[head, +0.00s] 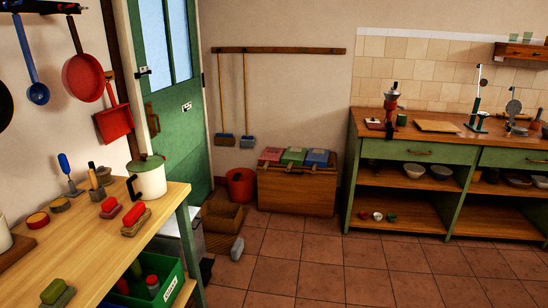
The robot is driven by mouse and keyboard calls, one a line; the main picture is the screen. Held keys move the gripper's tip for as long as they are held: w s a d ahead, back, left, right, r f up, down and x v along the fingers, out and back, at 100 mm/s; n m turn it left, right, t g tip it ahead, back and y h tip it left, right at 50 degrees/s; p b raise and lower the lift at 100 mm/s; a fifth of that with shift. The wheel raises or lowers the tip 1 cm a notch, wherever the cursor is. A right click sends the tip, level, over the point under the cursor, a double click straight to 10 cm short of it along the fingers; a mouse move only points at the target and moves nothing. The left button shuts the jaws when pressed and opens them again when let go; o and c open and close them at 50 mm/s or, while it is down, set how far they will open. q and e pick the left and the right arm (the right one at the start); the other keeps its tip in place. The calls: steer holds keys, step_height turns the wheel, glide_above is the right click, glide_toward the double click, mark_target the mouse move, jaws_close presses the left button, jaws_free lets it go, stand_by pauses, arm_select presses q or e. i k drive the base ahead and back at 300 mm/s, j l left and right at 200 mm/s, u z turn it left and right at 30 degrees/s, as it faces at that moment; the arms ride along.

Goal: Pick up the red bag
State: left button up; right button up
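A red bag-like packet (271,155) is at the left end of a row on top of a brown wooden chest (295,190) against the back wall. A green packet (293,156) and a blue packet (317,157) sit beside it to the right. Only the upper part of the red one shows clearly, and its lower part is hidden by the chest's front edge. Neither of my grippers is in view.
A red bucket (240,185) and a wooden crate (222,216) stand left of the chest. A wooden worktable (85,240) fills the lower left. A green-fronted counter (440,155) runs along the right. The tiled floor (330,265) in front of the chest is clear.

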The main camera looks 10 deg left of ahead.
mark_target(271, 155)
steer(key=i+u, duration=0.25)
steer(key=i, duration=2.25)
steer(key=i+l, duration=0.1)
steer(key=i, duration=2.2)
steer(key=i+u, duration=0.25)
steer(key=i, duration=0.3)
